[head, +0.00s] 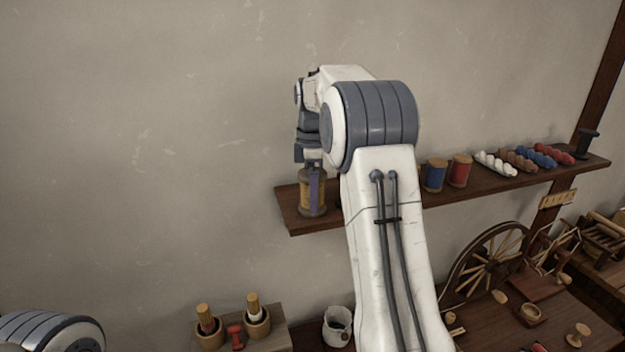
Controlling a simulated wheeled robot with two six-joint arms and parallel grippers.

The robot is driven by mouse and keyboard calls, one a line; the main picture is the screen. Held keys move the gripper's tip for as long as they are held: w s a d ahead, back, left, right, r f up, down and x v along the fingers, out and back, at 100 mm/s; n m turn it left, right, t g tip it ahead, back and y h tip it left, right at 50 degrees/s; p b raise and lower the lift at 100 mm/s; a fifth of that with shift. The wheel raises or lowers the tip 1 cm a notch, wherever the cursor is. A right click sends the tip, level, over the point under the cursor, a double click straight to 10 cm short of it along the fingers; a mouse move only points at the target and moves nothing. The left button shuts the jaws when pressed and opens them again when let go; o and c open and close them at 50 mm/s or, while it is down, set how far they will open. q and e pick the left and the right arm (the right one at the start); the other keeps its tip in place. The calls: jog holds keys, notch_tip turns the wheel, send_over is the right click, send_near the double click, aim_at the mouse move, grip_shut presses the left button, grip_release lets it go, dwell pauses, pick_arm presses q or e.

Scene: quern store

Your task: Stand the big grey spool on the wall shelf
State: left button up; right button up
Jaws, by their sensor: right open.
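One finger covers part of this spool, which looks upright on the shelf. I cannot tell whether the fingers touch it. My right forearm hides the middle of the shelf. My left gripper is out of view.
A blue spool (434,175), a red spool (460,171) and several twisted skeins (540,157) fill the shelf's right half. Below are a spinning wheel (490,262), a white pot (338,326), and a small red spool (236,338) between two wooden cups. The wall at left is bare.

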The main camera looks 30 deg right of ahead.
notch_tip(320, 180, up, 10)
jog(key=shift+w+r, duration=0.1)
jog(key=shift+r, duration=0.9)
jog(key=s+a+f+m, duration=0.1)
jog(key=s+a+f, duration=0.15)
jog(key=a, duration=0.55)
jog(key=s+a+f, duration=0.2)
jog(key=s+a, duration=0.1)
jog(key=a, duration=0.5)
jog(key=s+a+f+m, duration=0.1)
jog(key=s+a+f, duration=0.15)
jog(key=a, duration=0.55)
jog(key=s+a+f+m, duration=0.1)
jog(key=s+a+f, duration=0.1)
jog(key=s+f, duration=0.2)
jog(key=s+a+f+m, duration=0.1)
jog(key=s+f, duration=0.3)
jog(key=s, duration=0.7)
jog(key=s+a+f+m+y, duration=0.1)
jog(key=s+a+f, duration=0.2)
jog(key=s, duration=0.5)
jog(key=shift+a+f, duration=0.2)
jog(key=shift+f, duration=0.3)
jog(key=shift+f, duration=0.1)
notch_tip(320, 180, down, 14)
jog(key=b, duration=1.4)
jog(key=shift+f, duration=0.15)
